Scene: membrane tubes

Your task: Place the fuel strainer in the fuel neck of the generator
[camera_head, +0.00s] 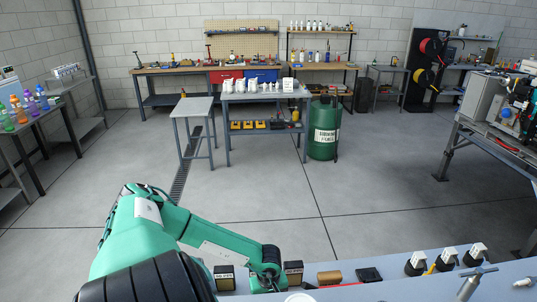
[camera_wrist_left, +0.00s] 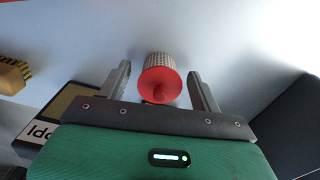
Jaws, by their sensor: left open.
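In the left wrist view, a small part with a red round end and a pale ribbed body (camera_wrist_left: 160,64), apparently the fuel strainer, lies on the pale bench. My left gripper (camera_wrist_left: 159,72) is open, with one finger on each side of it and gaps between. In the head view my green left arm reaches over the near bench, and its fingers and the strainer cannot be made out there. A machine with a grey box (camera_head: 484,98) stands on the right bench. I cannot tell whether it is the generator, and no fuel neck can be made out. My right gripper is not in view.
In the wrist view, a labelled box (camera_wrist_left: 66,103) lies left of the gripper.

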